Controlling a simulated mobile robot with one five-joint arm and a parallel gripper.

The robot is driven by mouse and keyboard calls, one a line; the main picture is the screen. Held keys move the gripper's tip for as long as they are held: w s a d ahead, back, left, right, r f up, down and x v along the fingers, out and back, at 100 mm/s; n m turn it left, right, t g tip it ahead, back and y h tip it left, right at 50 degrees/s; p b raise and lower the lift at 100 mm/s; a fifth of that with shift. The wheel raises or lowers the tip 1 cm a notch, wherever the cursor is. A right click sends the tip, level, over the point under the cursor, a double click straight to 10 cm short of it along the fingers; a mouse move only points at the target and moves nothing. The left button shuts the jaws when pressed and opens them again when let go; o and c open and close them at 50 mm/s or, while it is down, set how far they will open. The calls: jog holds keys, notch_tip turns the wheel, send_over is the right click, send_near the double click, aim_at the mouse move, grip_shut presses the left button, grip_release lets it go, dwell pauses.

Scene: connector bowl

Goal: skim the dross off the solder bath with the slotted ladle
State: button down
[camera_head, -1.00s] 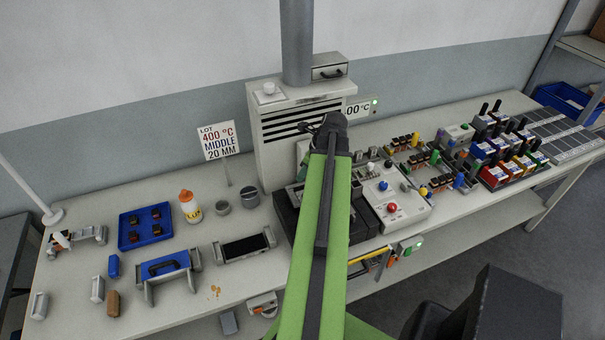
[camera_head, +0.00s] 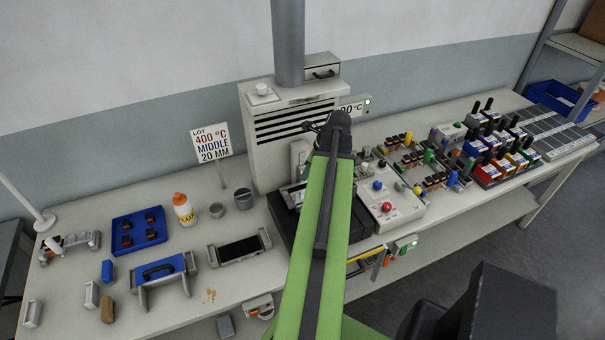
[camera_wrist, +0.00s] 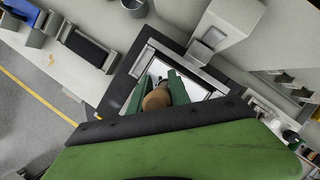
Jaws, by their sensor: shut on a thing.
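My gripper (camera_wrist: 164,82) shows in the wrist view with two green fingers shut around a rounded brown handle end, taken to be the slotted ladle (camera_wrist: 157,99). The ladle's bowl and slots are hidden by the fingers and handle. The solder bath (camera_wrist: 190,86) shows as a bright silvery surface inside a dark frame, beneath and beyond the fingers. I cannot tell whether the ladle touches it, and dross cannot be made out. In the head view my green arm covers most of the bath; its dark housing (camera_head: 283,216) shows at the left. The gripper's fingers are hidden there.
A vented tower (camera_head: 262,150) with a duct stands behind the bath. A control box (camera_head: 385,207) is to its right. A sign (camera_head: 212,143) reads 400 °C, MIDDLE, 20 MM.

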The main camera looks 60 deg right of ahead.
jog(key=shift+s+d, duration=1.15)
jog(key=shift+d, duration=2.3)
jog(key=shift+w+a, duration=3.1)
jog(key=shift+a, duration=1.15)
jog(key=s+d, duration=0.4)
jog(key=s, duration=0.2)
jog(key=shift+d, duration=0.3)
jog(key=shift+s+d+f, duration=0.1)
jog(key=shift+s+d, duration=0.9)
jog(key=shift+d, duration=0.25)
